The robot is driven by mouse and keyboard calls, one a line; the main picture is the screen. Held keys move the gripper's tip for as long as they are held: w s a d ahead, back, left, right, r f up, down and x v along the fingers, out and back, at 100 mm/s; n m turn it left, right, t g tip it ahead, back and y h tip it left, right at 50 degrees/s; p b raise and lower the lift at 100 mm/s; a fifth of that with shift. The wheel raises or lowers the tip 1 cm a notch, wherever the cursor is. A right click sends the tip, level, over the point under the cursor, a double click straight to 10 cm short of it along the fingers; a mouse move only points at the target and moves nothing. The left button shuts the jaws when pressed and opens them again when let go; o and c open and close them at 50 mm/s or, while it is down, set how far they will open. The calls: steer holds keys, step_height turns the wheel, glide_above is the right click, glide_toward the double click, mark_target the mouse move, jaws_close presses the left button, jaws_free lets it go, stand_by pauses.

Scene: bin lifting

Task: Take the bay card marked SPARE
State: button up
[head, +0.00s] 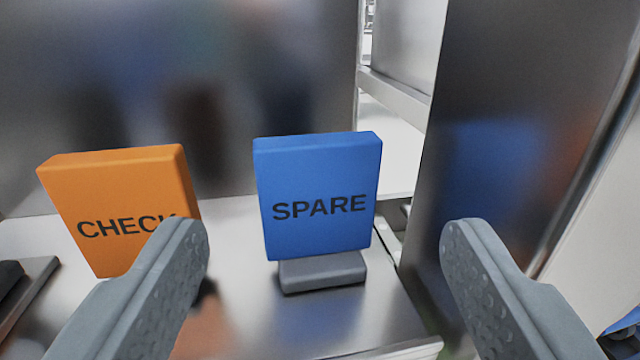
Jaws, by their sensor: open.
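The blue bay card marked SPARE (315,195) stands upright on a small grey base (323,273) on a shiny metal surface. My gripper (325,245) is open. Its two grey fingers show at the lower left and lower right, with the SPARE card between them in the picture and a clear gap to each side. The card looks farther away than the fingertips, and nothing is held. An orange card marked CHECK (125,200) stands to the left. My left finger covers its lower right part, including the end of the word.
A shiny metal panel (490,130) rises close on the right, and another metal wall (200,80) stands behind the cards. A dark object (12,275) sits at the left edge.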

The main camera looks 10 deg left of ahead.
mark_target(318, 161)
steer(key=shift+w+a, duration=0.15)
steer(key=shift+w, duration=0.9)
steer(key=shift+w+a, duration=0.2)
steer(key=shift+w, duration=0.85)
steer(key=shift+w+a, duration=0.15)
steer(key=shift+w, duration=0.9)
steer(key=c, duration=0.8)
steer(key=shift+s+r, duration=0.1)
